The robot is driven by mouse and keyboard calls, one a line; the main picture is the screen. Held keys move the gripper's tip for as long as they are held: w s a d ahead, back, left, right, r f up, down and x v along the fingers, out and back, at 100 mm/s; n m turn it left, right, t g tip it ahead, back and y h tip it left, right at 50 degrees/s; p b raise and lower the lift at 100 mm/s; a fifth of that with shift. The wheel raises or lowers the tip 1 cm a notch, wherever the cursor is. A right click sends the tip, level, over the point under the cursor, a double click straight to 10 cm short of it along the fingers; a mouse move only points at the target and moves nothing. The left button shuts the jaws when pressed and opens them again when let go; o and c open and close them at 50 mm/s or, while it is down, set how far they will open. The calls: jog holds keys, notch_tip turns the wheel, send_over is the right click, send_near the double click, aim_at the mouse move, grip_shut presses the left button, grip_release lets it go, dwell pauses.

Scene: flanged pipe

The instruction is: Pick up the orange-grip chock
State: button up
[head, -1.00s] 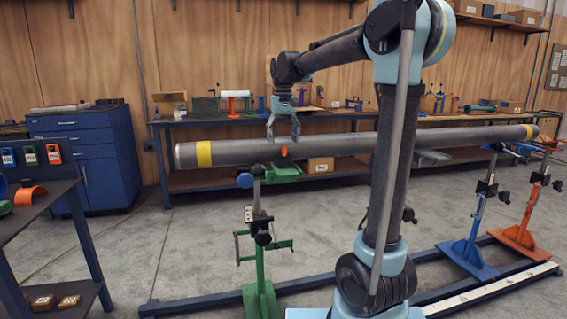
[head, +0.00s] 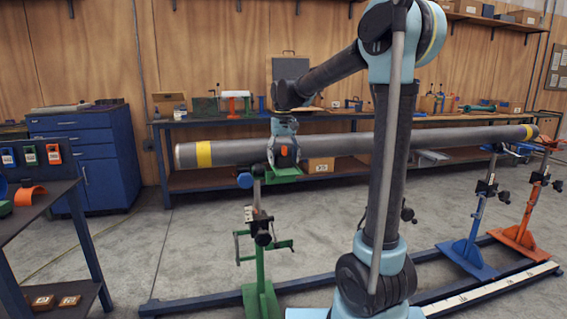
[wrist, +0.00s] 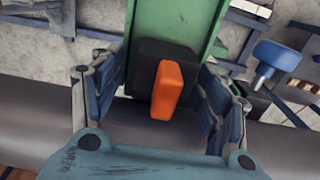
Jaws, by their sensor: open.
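The chock shows in the wrist view as a dark block with an orange grip (wrist: 167,92). It sits on the green stand's head (wrist: 172,25), close beside the grey pipe (wrist: 285,147). My gripper (wrist: 161,75) is open, with one finger on each side of the chock and a visible gap to the grip. In the head view my gripper (head: 284,158) is down over the front of the pipe (head: 235,153), above the green stand (head: 262,270). Only a small bit of the orange grip (head: 284,151) shows there; the chock's dark body is mostly hidden.
A blue knob (wrist: 277,58) sticks out to the right of the stand's head in the wrist view. Blue (head: 468,250) and orange (head: 518,228) stands are at the right. A workbench (head: 175,122) stands behind the pipe.

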jog(key=shift+c, duration=0.5)
jog(key=c, duration=1.2)
jog(key=shift+s, duration=0.1)
